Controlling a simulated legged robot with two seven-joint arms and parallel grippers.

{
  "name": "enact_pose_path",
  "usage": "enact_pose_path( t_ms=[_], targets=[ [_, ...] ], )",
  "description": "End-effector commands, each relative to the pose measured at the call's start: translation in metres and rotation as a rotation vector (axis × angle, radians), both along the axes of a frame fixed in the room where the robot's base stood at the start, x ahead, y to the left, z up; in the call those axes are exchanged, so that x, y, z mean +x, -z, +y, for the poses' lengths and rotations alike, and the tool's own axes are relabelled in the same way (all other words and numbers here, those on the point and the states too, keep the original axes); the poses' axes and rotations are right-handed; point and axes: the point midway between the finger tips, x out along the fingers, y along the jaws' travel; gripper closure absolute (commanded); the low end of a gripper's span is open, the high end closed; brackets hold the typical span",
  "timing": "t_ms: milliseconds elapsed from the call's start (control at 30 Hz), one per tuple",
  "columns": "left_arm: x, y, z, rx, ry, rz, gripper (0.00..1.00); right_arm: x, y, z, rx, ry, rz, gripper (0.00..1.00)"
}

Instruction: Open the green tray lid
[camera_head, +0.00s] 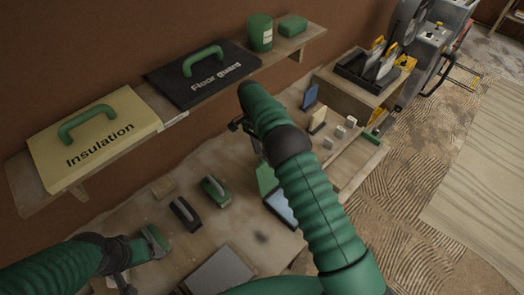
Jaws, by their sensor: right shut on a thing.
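A green panel (267,179), which looks like the green tray lid, stands tilted on the workbench, partly hidden by my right arm. A pale blue surface (281,208) shows just below it. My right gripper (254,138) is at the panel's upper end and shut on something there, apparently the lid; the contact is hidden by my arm. My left gripper (122,283) is low at the left front, away from the panel; its fingers are too unclear to judge.
The workbench holds a green-topped tool (215,190), a dark-handled tool (185,213) and a grey plate (219,273). The wall shelf carries an insulation box (92,140), a black case (203,77) and a green can (260,33). A wooden box with tools (360,93) stands back right.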

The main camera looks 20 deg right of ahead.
Motion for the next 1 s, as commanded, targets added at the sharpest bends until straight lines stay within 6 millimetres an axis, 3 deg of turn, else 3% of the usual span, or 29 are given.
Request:
enact_pose_path(
  t_ms=[567,767,933,1000],
  targets=[
    [0.000,0.002,0.000,0.000,0.000,0.000,0.23,0.004,-0.010,0.000,-0.001,-0.001,-0.008,0.66],
    [0.000,0.009,0.000,0.000,0.000,0.000,0.23,0.015,-0.055,0.004,-0.001,0.000,-0.012,0.66],
    [0.000,0.002,0.000,0.000,0.000,0.000,0.23,0.021,-0.095,0.007,-0.001,-0.001,-0.008,0.66],
    [0.000,-0.027,0.000,0.000,0.000,0.000,0.23,0.023,-0.112,0.007,-0.001,-0.001,-0.002,0.66]
  ],
)
